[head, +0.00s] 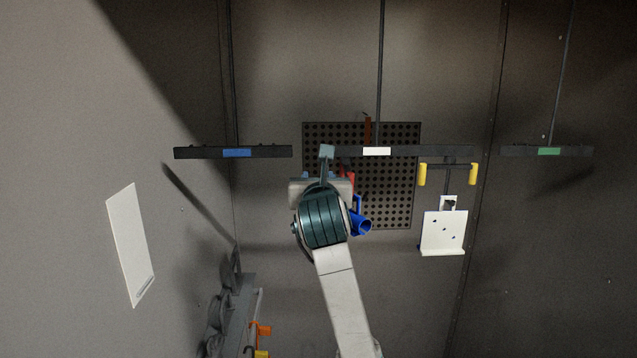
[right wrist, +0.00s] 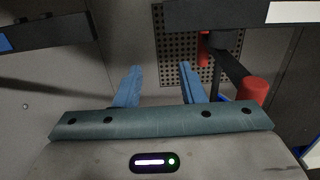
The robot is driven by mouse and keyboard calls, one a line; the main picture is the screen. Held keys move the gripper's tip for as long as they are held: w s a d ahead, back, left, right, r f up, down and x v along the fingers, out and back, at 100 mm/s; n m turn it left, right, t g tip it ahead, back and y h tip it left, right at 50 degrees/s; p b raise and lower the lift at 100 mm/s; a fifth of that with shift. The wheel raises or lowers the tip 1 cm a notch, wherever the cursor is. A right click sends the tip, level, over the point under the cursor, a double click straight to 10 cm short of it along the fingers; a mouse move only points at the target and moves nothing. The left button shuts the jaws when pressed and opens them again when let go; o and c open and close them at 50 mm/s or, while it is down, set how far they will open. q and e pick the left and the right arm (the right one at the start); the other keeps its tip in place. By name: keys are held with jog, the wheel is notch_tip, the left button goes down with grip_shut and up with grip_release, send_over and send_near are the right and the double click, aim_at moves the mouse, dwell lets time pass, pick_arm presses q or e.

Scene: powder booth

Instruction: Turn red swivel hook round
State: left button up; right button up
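The red swivel hook (head: 348,178) hangs below the middle bar with the white label and is mostly hidden behind my right arm in the head view. In the right wrist view its dark crossbar (right wrist: 229,69) runs in depth, with a red grip (right wrist: 253,91) at the near end and another red grip (right wrist: 204,48) at the far end. My right gripper (right wrist: 161,68) is open, its two blue fingers apart with nothing between them. The hook is to the right of the fingers, apart from them. My left gripper is not in view.
A blue tubular part (head: 361,225) hangs below the red hook. A yellow-gripped hook (head: 448,166) with a white bracket (head: 443,232) hangs to the right. The blue-label bar (head: 190,153) and green-label bar (head: 580,152) look empty. A perforated panel (head: 400,200) is behind.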

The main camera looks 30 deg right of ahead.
jog(key=shift+r, duration=0.1)
grip_shut()
